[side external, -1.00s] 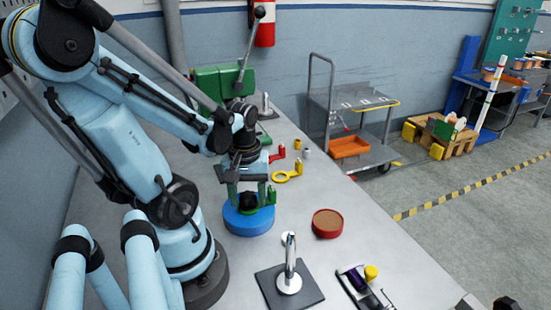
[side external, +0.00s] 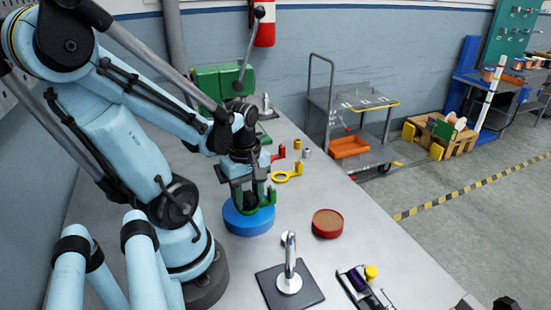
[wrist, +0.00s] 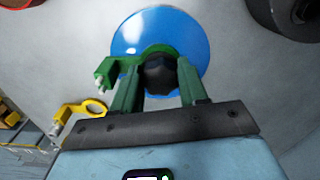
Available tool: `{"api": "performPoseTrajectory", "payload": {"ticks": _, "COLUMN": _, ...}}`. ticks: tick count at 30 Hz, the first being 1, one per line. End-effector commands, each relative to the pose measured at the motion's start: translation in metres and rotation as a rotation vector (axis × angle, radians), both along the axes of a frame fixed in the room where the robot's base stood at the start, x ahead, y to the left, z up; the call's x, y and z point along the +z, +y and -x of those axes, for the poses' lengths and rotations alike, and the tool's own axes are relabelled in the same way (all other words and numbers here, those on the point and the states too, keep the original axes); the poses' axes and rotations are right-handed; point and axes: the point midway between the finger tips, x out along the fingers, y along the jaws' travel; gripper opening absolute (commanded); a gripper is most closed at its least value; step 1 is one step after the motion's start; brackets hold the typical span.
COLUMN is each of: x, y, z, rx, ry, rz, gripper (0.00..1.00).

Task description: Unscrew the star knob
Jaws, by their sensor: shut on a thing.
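The black star knob (wrist: 160,73) sits on the green bracket (wrist: 133,62), on top of the blue round base (wrist: 184,30). My gripper (wrist: 160,80) points down over it, with one green finger on each side, shut on the knob. In the side view my gripper (side external: 248,194) is above the blue base (side external: 248,220), and the green bracket (side external: 271,194) shows at its right. The knob is mostly hidden between the fingers there. Its thread is hidden, so I cannot tell how loose it is.
A yellow bracket (side external: 288,174) and a red bracket (side external: 278,154) lie behind the base. A red round dish (side external: 327,223) stands to the right. A metal post (side external: 290,265) on a dark plate stands in front. Bare table lies between them.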

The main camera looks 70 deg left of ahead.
Motion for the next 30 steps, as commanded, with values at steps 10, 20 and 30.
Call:
{"api": "performPoseTrajectory", "payload": {"ticks": 10, "x": 0.0004, "y": 0.0002, "z": 0.0005, "rx": 0.448, "ry": 0.002, "rz": 0.0, "gripper": 0.14}}
{"api": "performPoseTrajectory", "payload": {"ticks": 20, "x": 0.0006, "y": 0.0002, "z": 0.0006, "rx": 0.847, "ry": 0.002, "rz": -0.001, "gripper": 0.14}}
{"api": "performPoseTrajectory", "payload": {"ticks": 30, "x": 0.0006, "y": 0.0002, "z": 0.0007, "rx": 0.919, "ry": 0.003, "rz": -0.001, "gripper": 0.14}}
